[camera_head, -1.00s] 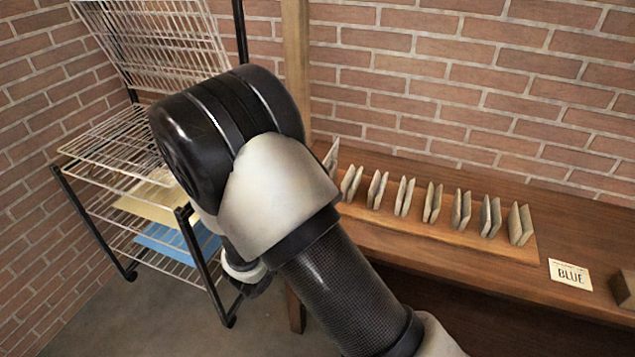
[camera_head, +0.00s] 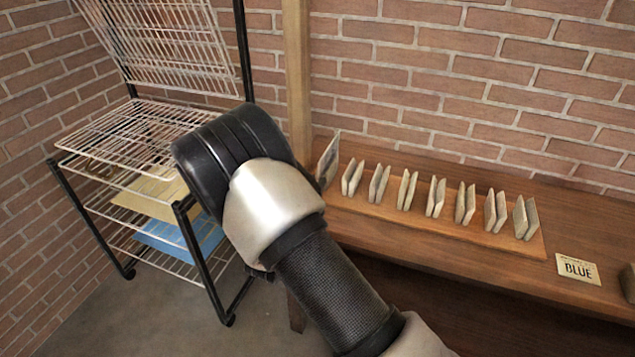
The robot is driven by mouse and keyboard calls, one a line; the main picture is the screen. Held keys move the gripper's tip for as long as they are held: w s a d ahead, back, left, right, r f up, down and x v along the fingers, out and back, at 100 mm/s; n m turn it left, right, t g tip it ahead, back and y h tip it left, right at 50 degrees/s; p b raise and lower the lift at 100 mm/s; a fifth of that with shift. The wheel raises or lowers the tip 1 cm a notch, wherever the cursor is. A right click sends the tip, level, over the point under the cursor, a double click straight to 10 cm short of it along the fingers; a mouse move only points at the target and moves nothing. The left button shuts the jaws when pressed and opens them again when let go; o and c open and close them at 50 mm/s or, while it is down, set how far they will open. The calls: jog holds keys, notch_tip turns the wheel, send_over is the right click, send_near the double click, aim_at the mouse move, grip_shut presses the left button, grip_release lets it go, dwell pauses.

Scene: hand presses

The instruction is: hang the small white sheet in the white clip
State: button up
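I cannot make out a small white sheet or a white clip in this view. My gripper is not in view; only my arm shows, reaching up from the bottom across the middle, and it may hide things behind it. The wire drying rack (camera_head: 130,140) stands at the left, with its upper shelf tilted up and the shelf below it bare where it shows. A pale yellow sheet (camera_head: 145,196) lies on a lower shelf, and a blue sheet (camera_head: 170,240) lies below it. My arm covers part of the rack's right side.
A wooden bench (camera_head: 480,280) runs along the brick wall at the right. On it, a wooden strip (camera_head: 450,240) holds several upright pairs of thin pale grey plates (camera_head: 437,197). A larger grey plate (camera_head: 328,160) stands at its left end. A card (camera_head: 578,269) reads BLUE.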

jog(key=shift+w+d, duration=0.25)
jog(key=shift+w, duration=0.35)
grip_shut()
notch_tip(320, 180, up, 8)
jog(key=p, duration=0.5)
jog(key=shift+f, duration=0.25)
